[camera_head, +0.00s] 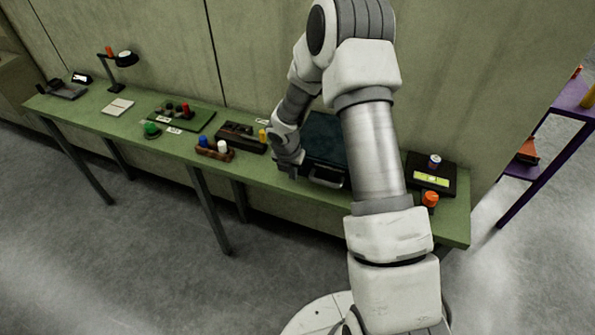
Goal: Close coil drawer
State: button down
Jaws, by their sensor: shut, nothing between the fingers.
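A dark teal box-shaped unit (322,130), which looks like the coil drawer, sits on the green table behind my arm. Its front has a pale handle (328,183) facing the table's front edge. My arm hides its right part, so I cannot tell how far the drawer stands out. My gripper (293,174) is at the left front corner of the unit, low over the table and left of the handle. It looks shut and empty. I cannot tell whether it touches the drawer.
The green table (268,174) runs along the wall. Left of the gripper stand a yellow spool (263,136), a dark tray (240,138) and a brown holder with spools (216,153). At right are a black case (447,187) and an orange spool (430,199).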

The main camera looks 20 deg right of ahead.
jog(key=p+v, duration=0.1)
jog(key=v, duration=0.9)
jog(key=shift+s+a, duration=0.2)
jog(key=shift+s, duration=0.05)
jog(key=s+d+r+m, duration=0.1)
jog(key=s+r+m, duration=0.25)
jog(key=r, duration=0.25)
jog(key=s+d+r+m+t+h, duration=0.1)
jog(key=s+r+m, duration=0.2)
jog(key=r+m, duration=0.25)
jog(key=s+d+r+m, duration=0.1)
jog(key=s+r+m, duration=0.25)
jog(key=r, duration=0.35)
jog(key=s+a+r+m+t+y, duration=0.1)
jog(key=s+r+m, duration=0.3)
jog(key=s+m, duration=0.4)
jog(key=s+a+r+m+t+y, duration=0.1)
jog(key=s+r+m, duration=0.2)
jog(key=s+m, duration=0.5)
jog(key=shift+s+a+r+y, duration=0.2)
jog(key=shift+s+r+y, duration=0.1)
jog(key=shift+s+r, duration=0.1)
